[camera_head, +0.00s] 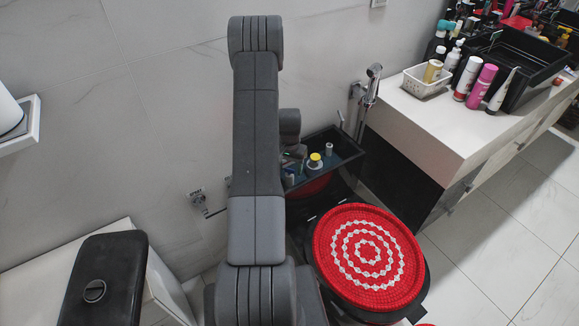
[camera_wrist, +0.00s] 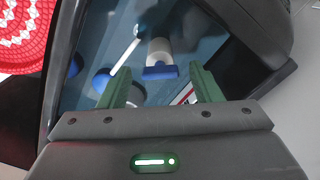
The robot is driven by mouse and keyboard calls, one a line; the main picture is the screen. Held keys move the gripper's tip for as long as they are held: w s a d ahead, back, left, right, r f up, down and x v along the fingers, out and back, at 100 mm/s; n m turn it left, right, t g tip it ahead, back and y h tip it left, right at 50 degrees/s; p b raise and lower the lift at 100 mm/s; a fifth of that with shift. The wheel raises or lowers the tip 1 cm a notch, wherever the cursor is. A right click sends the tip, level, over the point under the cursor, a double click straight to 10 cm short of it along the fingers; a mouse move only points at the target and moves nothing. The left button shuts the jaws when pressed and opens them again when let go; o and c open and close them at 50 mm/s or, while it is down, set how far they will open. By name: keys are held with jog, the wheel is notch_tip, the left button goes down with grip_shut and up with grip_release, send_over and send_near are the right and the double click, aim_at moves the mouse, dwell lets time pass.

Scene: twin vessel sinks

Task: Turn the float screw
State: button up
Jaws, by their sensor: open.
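The open black tank (camera_head: 350,152) stands against the wall with small fittings inside. In the head view these include a yellow-topped white cylinder (camera_head: 314,162) and a slim white-and-blue piece (camera_head: 329,149). In the wrist view my gripper (camera_wrist: 160,85) is open, its two green fingers apart over the tank interior. A white cylinder with a blue end (camera_wrist: 160,62) shows beyond and between the fingertips; I see no contact. A thin white rod (camera_wrist: 119,68) runs beside the left finger, near a blue rounded part (camera_wrist: 101,80). I cannot tell which part is the float screw. My arm hides much of the gripper in the head view.
A red-and-white round cover (camera_head: 367,256) lies in front of the tank. A black lid (camera_head: 103,280) rests on a white surface at left. A hand sprayer (camera_head: 373,85) hangs on the wall.

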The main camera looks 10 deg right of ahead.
aim_at(289, 169)
jog(key=shift+c, duration=0.2)
jog(key=c, duration=1)
jog(key=shift+o, duration=0.3)
jog(key=m+b, duration=0.2)
jog(key=shift+f+b, duration=0.25)
jog(key=shift+b, duration=0.05)
jog(key=shift+r+m+b, duration=0.15)
jog(key=shift+m+b, duration=0.25)
jog(key=shift+m, duration=0.4)
jog(key=shift+r+m+b, duration=0.15)
jog(key=shift+m+b, duration=0.25)
jog(key=shift+m, duration=0.4)
jog(key=o, duration=1)
notch_tip(289, 169, up, 14)
jog(key=shift+f+p, duration=0.1)
jog(key=shift+p, duration=0.25)
